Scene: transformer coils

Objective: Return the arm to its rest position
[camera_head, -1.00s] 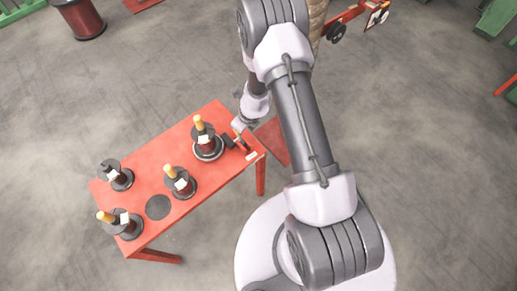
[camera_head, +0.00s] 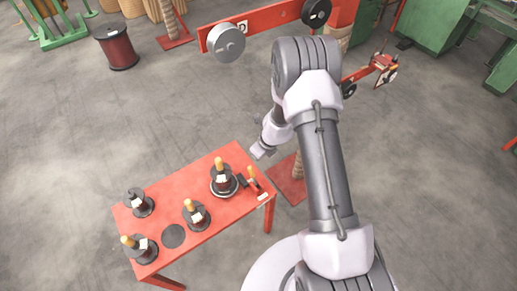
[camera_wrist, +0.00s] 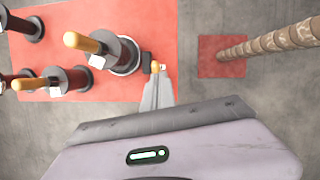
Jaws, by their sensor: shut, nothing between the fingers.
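My arm (camera_head: 322,165) stretches from my base over the floor to the right of the red table, bent at the elbow. My gripper (camera_head: 258,154) hangs off the table's far right corner, partly hidden by its own wrist. In the wrist view its fingers (camera_wrist: 158,84) are together with nothing between them, pointing toward the table edge. The red table (camera_head: 165,212) bears several dark coils with orange-tipped posts. The nearest coil (camera_head: 223,181) stands on a pale ring, left of the gripper and apart from it. A small orange-handled item (camera_head: 253,178) is at the table's right end.
A red floor plate with a ribbed post (camera_wrist: 222,56) stands right of the table. A red beam with grey discs (camera_head: 262,27) is behind the elbow. A large spool (camera_head: 117,48) stands at the back left. The floor left of the arm is mostly clear.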

